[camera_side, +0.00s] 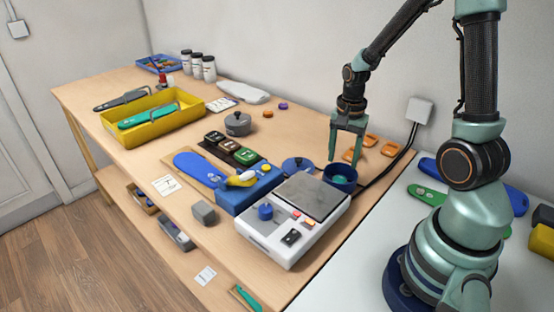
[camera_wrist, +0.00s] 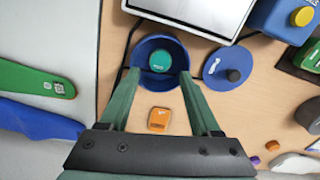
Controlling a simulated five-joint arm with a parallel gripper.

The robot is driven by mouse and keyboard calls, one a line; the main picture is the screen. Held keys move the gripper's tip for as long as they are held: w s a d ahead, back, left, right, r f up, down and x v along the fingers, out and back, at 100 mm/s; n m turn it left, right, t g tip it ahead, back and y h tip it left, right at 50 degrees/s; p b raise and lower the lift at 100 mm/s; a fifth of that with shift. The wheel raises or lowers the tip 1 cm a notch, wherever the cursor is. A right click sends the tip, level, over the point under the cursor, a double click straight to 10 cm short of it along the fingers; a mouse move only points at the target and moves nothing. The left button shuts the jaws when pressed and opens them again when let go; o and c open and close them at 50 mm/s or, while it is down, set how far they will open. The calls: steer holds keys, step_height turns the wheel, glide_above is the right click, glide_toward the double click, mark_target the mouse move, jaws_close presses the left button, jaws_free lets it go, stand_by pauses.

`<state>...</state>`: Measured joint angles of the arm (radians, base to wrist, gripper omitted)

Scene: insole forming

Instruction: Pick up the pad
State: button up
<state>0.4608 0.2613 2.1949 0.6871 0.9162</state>
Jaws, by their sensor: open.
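My gripper (camera_side: 344,158) is open and empty, pointing down above the blue round bowl. In the wrist view my gripper (camera_wrist: 159,76) has its fingertips at the bowl's near rim, one toward each side. The blue bowl (camera_wrist: 178,47) holds a round teal pad (camera_wrist: 160,62) with small white marks. In the side view the bowl (camera_side: 352,184) stands behind the white machine, and the teal pad (camera_side: 338,181) shows partly inside. An orange piece (camera_wrist: 158,119) lies on the table, seen between the fingers in the wrist view. I cannot tell whether the fingertips are inside the bowl.
A blue lid (camera_side: 298,165) with a dark knob lies beside the bowl. The white machine (camera_side: 265,236) with a grey plate stands in front. Black cables (camera_side: 397,163) run along the right table edge.

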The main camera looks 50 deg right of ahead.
mark_target(340, 179)
steer(key=shift+d+f, duration=0.2)
steer(key=shift+f, duration=3.25)
jaws_close()
